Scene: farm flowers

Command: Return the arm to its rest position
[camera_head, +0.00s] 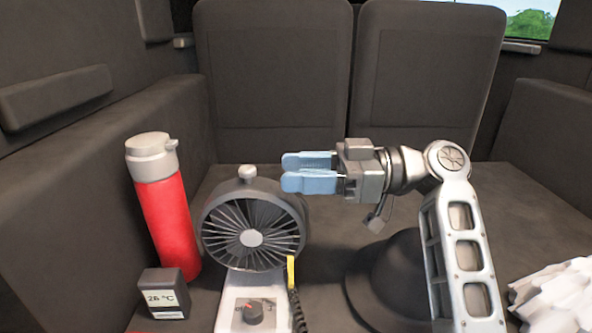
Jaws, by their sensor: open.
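My gripper (285,172) has two blue fingers and points to the left in the middle of the head view. The fingers are slightly apart and nothing shows between them. They are above and to the right of a round dark fan (251,238), near its top knob (247,173). My arm rises from the lower right and bends left at a round joint above the seat surface.
A red bottle (167,222) with a grey cap stands left of the fan. A small dark thermometer box (165,297) reads 26 °C. A dark rounded object (388,280) sits behind my arm. White crumpled material (555,296) lies at right. Seat backs (275,75) close off the rear.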

